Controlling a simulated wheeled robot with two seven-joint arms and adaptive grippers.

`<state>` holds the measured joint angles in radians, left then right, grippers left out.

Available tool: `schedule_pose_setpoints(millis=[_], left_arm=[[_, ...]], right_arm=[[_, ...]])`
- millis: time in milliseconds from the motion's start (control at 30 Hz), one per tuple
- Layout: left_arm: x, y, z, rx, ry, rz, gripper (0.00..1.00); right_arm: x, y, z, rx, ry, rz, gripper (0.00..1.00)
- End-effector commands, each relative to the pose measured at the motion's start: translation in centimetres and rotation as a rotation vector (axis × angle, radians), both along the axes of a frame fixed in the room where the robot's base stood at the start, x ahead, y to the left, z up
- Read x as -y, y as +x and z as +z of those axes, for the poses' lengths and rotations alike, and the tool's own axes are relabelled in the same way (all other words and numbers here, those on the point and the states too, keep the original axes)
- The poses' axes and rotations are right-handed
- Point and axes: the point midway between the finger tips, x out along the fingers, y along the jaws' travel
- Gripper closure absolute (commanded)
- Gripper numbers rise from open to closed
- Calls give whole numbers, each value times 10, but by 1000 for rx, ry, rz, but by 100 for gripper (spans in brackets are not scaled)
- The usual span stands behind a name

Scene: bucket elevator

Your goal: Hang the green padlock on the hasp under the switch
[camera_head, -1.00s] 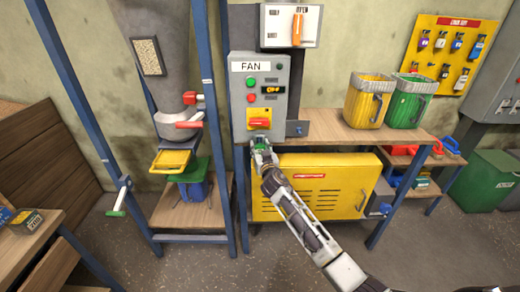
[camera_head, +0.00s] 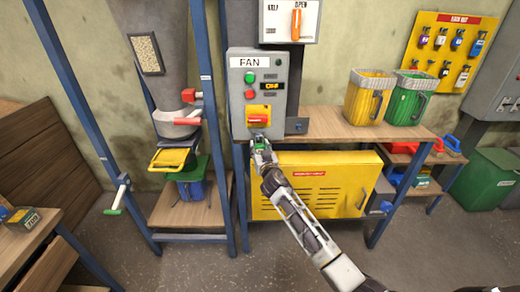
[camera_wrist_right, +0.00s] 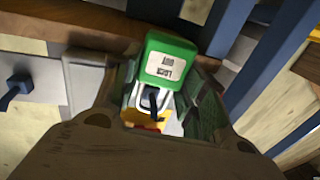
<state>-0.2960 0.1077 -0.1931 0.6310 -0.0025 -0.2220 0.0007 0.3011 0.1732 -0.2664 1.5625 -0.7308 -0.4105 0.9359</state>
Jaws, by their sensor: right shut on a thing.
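The grey FAN control box (camera_head: 257,96) carries a red and yellow switch (camera_head: 258,116) low on its front. My right gripper (camera_head: 262,146) is just under the switch, shut on the green padlock (camera_head: 260,147). In the right wrist view the green padlock (camera_wrist_right: 171,58) sits between the fingers, its pale shackle (camera_wrist_right: 137,101) pointing down the picture. A dark hasp-like piece (camera_wrist_right: 151,101) shows within the shackle's outline. I cannot tell whether it passes through the shackle. The fingers partly hide this area. My left gripper is not in view.
A wooden bench (camera_head: 335,129) stands right of the box, with a yellow bin (camera_head: 361,103) and a green bin (camera_head: 405,105) on it. A blue frame post (camera_head: 225,120) stands close on the left. A yellow cabinet (camera_head: 318,205) is below the bench.

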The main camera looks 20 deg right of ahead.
Motion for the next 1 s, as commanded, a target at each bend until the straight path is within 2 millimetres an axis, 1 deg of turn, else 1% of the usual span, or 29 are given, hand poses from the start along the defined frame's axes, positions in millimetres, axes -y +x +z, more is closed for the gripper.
schedule_pose_setpoints(millis=[33, 467, 500, 667, 1000], left_arm=[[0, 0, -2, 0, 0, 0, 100], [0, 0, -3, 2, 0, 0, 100], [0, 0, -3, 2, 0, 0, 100], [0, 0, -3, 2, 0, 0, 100], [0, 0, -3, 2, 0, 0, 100]], right_arm=[[0, 0, -1, 1, 0, 0, 84], [0, 0, -2, 1, 0, 0, 84], [0, 0, -2, 1, 0, 0, 54], [0, 0, -2, 1, 0, 0, 33], [0, 0, -3, -1, 0, 0, 32]])
